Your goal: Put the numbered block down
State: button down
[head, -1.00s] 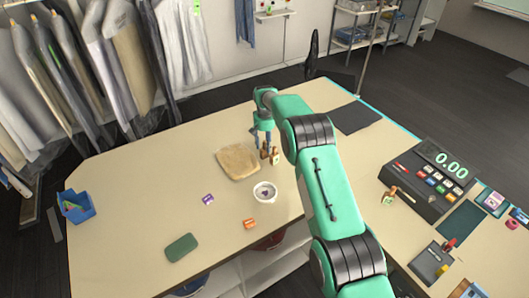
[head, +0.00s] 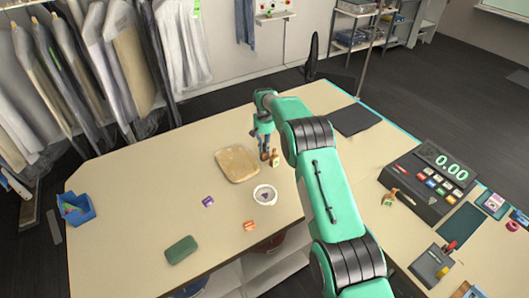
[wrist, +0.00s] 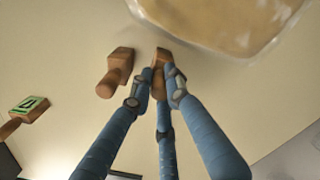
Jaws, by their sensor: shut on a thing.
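My gripper (head: 265,150) is at the back of the table, pointing down, right of the tan pad. In the wrist view its blue fingers (wrist: 161,82) are shut on a small brown wooden piece (wrist: 160,60). The fingers hide part of this piece, and I see no number on it. It appears at or very near the table top; I cannot tell whether it touches. A similar brown wooden piece with a rounded handle (wrist: 117,70) lies just beside it, apart from the fingers; it also shows in the head view (head: 275,159).
The tan pad (head: 238,163) is close to my gripper. A white bowl (head: 265,194), a purple block (head: 208,201) and an orange block (head: 249,226) are nearer the front. A green-topped stamp (wrist: 30,108) lies off left in the wrist view. The table's left half is mostly clear.

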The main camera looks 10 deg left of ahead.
jog(key=shift+r, duration=0.1)
jog(key=shift+r+b, duration=0.5)
jog(key=shift+r, duration=4.45)
